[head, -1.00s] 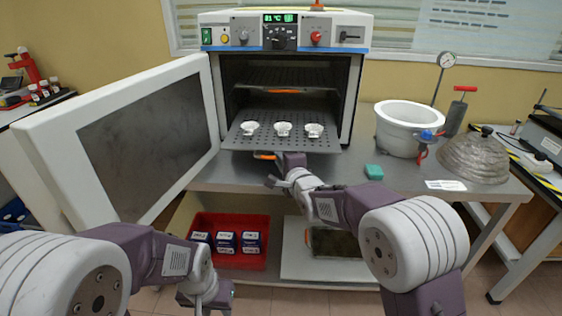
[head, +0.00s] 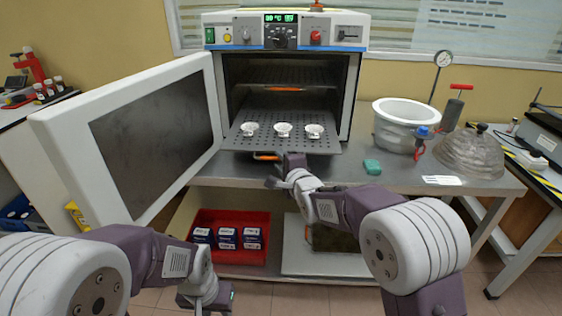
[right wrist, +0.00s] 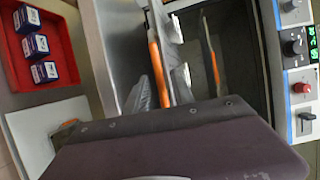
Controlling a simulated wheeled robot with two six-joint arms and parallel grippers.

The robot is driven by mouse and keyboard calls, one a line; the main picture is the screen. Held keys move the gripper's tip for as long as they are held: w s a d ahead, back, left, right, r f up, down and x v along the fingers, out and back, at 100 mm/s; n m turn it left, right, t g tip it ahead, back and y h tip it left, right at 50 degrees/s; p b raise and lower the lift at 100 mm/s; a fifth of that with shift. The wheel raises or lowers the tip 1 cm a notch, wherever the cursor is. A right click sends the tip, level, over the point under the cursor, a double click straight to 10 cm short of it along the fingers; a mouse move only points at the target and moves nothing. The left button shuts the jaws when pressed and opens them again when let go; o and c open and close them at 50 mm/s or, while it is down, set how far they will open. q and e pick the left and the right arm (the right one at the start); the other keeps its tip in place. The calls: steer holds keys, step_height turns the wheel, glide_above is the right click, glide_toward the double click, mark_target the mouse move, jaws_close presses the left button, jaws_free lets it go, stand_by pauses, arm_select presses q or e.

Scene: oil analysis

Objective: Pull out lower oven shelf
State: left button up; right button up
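The lower oven shelf (head: 234,139) is a dark perforated tray, sticking out of the open oven (head: 360,45). Three small white dishes (head: 283,130) stand in a row on it. Its orange front handle (head: 262,156) also shows in the right wrist view (right wrist: 156,72). My right gripper (head: 277,169) is at this handle and appears shut on it; its body hides part of the grip. A grey finger (right wrist: 141,95) shows beside the handle. My left gripper (head: 207,298) hangs low at the bottom, away from the oven; its fingers are hardly seen.
The oven door (head: 70,135) stands open at the left. An upper shelf (head: 285,88) is inside the oven. A red tray (head: 200,222) is below.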

steer(key=v, duration=0.9)
steer(key=shift+p, duration=0.3)
